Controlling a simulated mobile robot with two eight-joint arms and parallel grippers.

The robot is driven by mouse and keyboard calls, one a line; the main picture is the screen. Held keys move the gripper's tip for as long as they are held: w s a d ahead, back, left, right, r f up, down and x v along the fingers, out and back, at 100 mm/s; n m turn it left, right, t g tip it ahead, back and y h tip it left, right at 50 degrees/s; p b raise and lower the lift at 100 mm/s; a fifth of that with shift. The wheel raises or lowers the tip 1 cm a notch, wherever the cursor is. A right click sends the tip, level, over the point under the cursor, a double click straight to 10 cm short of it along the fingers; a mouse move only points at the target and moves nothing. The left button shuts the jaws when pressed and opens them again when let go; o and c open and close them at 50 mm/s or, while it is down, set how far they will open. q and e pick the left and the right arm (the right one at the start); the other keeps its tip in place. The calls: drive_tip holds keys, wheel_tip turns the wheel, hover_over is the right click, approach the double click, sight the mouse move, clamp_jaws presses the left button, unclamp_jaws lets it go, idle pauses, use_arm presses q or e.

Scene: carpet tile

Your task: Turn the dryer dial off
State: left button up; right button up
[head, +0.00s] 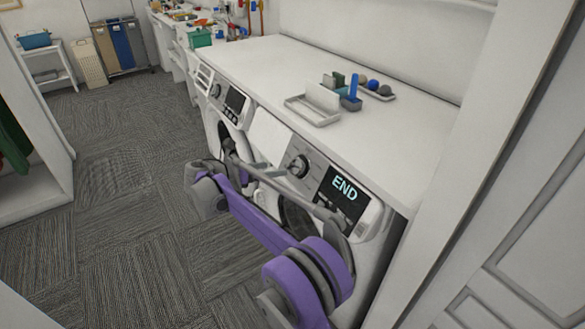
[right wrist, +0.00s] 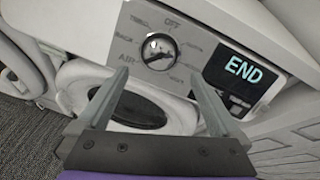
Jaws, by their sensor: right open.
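My right gripper (head: 272,170) is open and empty in front of the panel. In the right wrist view its two fingers (right wrist: 159,76) stand either side below the dial, apparently not touching it. My left gripper is not in view.
The dryer's round door (right wrist: 138,108) is below the panel. A second machine (head: 228,108) stands beside it. The white counter (head: 300,65) above holds a white tray (head: 312,112) and a blue brush (head: 353,88). Carpet floor (head: 110,220) is open to the left.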

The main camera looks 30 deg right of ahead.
sight(293, 166)
drive_tip(key=x, duration=0.9)
drive_tip(key=shift+w+d+f, duration=0.1)
drive_tip(key=shift+d, duration=0.3)
drive_tip(key=c, duration=1.3)
drive_tip(key=shift+o, duration=0.2)
